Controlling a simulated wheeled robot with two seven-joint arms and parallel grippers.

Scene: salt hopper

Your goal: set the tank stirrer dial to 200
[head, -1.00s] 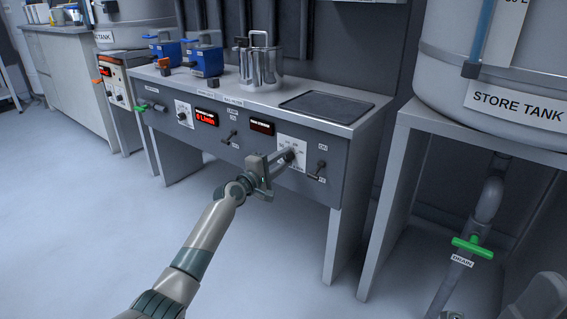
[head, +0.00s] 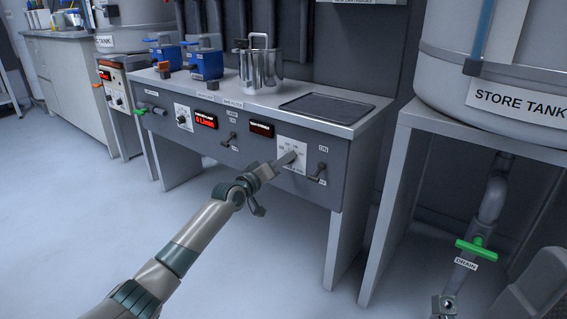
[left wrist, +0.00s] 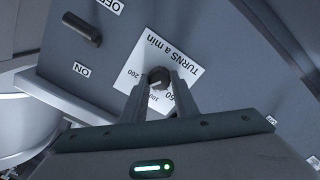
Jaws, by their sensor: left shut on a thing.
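The stirrer dial is a small dark knob (left wrist: 158,76) on a white scale plate (left wrist: 128,92) marked "TURNS a min" with 50, 100 and 200. My left gripper (left wrist: 158,82) is shut on the dial, one finger at each side. In the head view, my left gripper (head: 289,158) reaches the white plate (head: 298,147) on the bench front and hides the knob. The dial's exact setting cannot be read.
An ON/OFF lever (head: 318,171) sits just right of the plate, and another lever (head: 230,139) sits left of it. Red displays (head: 204,119) are on the panel. A steel pot (head: 261,68) stands on the bench. A green drain handle (head: 476,249) is at right.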

